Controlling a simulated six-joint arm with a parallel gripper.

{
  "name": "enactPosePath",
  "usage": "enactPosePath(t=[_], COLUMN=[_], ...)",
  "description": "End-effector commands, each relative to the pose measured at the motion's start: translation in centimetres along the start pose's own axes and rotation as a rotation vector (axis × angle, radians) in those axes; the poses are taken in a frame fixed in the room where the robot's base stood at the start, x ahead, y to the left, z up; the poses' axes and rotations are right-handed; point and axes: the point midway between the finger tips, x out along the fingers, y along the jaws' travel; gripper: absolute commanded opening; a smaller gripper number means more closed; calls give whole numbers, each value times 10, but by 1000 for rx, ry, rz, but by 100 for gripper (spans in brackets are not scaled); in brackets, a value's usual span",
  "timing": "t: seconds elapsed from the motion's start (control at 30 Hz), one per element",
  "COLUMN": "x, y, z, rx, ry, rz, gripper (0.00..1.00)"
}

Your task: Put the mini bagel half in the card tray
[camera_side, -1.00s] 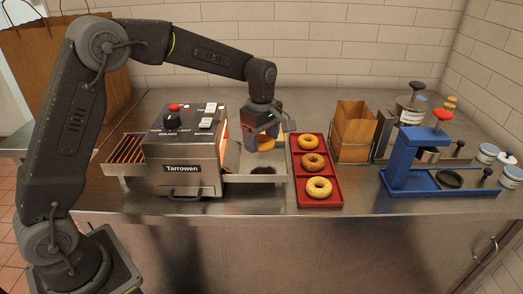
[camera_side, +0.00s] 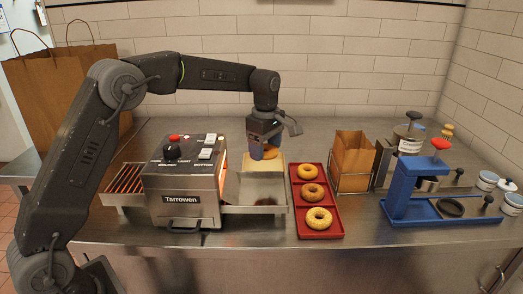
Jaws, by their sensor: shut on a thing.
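My gripper (camera_side: 264,151) points down behind the toaster's metal outlet chute and is shut on the mini bagel half (camera_side: 271,153). The bagel half is a small orange-brown piece, partly hidden by the fingers. A pale cream flat piece, which looks like the card tray (camera_side: 276,165), lies just below and behind the gripper. The bagel half overlaps it in this view. I cannot tell whether the bagel half touches it.
The Tarrowen toaster (camera_side: 184,183) stands left of the gripper, its chute (camera_side: 252,209) reaching right. A red tray (camera_side: 300,167) of three bagels is to the right. Beyond are a paper-bag rack (camera_side: 353,158) and a blue press (camera_side: 408,190). Open steel counter lies behind the toaster.

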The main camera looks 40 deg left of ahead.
Motion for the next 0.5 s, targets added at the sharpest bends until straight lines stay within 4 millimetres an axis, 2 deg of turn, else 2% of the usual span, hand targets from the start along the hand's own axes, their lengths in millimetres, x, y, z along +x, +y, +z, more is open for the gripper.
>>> enactPosePath(t=[0.03, 0.2, 0.33, 0.5], x=[10, 36, 55, 71], y=[16, 59, 80, 94], z=[-9, -38, -58, -74], rx=[-36, -153, -226, -284], ry=[0, 0, 0, 0], rz=[-3, -4, -3, -1], gripper=[46, 46, 46, 46])
